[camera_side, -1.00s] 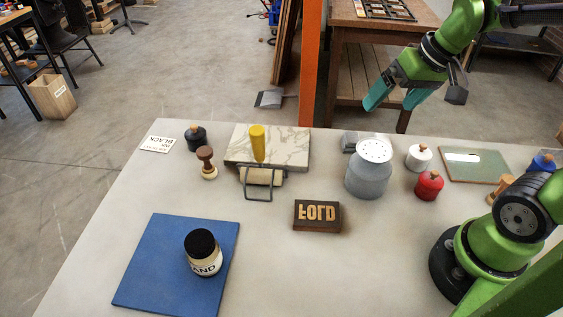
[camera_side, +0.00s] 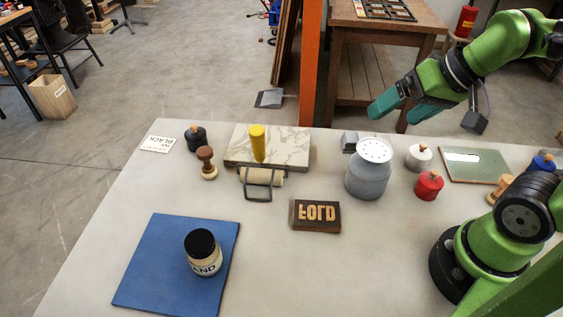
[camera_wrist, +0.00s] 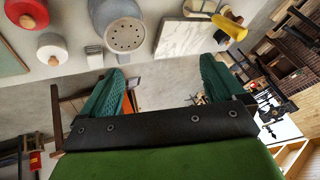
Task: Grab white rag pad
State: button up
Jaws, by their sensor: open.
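The white rag pad (camera_side: 418,158) is a small white rounded pad with a wooden knob. It stands upright on the table's far right part, between the grey can and the green plate. It also shows at the upper left of the wrist view (camera_wrist: 52,50). My gripper (camera_side: 395,114) is open and empty. Its teal fingers hang beyond the table's far edge, above and behind the pad, apart from it. In the wrist view the gripper (camera_wrist: 162,74) points to the right of the pad, with nothing between the fingers.
A red pad (camera_side: 429,185) stands close in front of the white one. The grey can (camera_side: 368,171) with a perforated top is to its left, with a small metal block (camera_side: 349,142) behind. A green plate (camera_side: 476,165) lies right.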

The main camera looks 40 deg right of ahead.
jog(key=w+d+f+n+g+h, duration=0.1)
jog(key=w+d+f+g, duration=0.2)
jog(key=w+d, duration=0.35)
jog(key=n+g, duration=0.4)
jog(key=n, duration=0.8)
send_over(383, 138)
notch_tip(383, 138, down, 4)
jog(key=shift+h, duration=0.3)
notch_tip(383, 138, down, 16)
jog(key=shift+s+a, duration=0.1)
jog(key=c, duration=1)
